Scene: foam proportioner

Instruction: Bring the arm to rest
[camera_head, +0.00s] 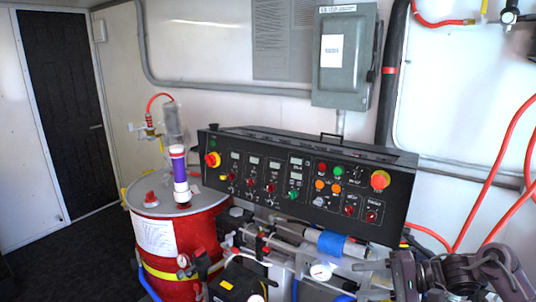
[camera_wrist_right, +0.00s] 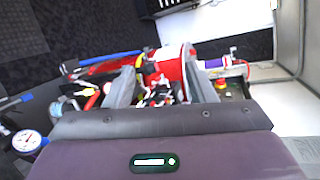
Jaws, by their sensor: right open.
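My right arm comes in at the lower right of the head view, its dark purple-grey links bent near the front of the machine. My right gripper (camera_head: 395,275) is at the bottom edge there, in front of the pipework below the control panel (camera_head: 310,180). In the right wrist view the two grey fingers of the right gripper (camera_wrist_right: 163,85) stand apart with nothing held between them. Past the fingers that view shows the red drum (camera_wrist_right: 172,62) and blurred pipework. My left arm and gripper do not show.
The red drum (camera_head: 195,240) with a purple-banded tube stands left of the panel. Pipes, valves and gauges (camera_head: 320,271) crowd the space below it. A grey electrical box (camera_head: 345,55) is on the wall, and red hoses (camera_head: 495,170) hang at right. Dark floor (camera_head: 75,255) lies open at left.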

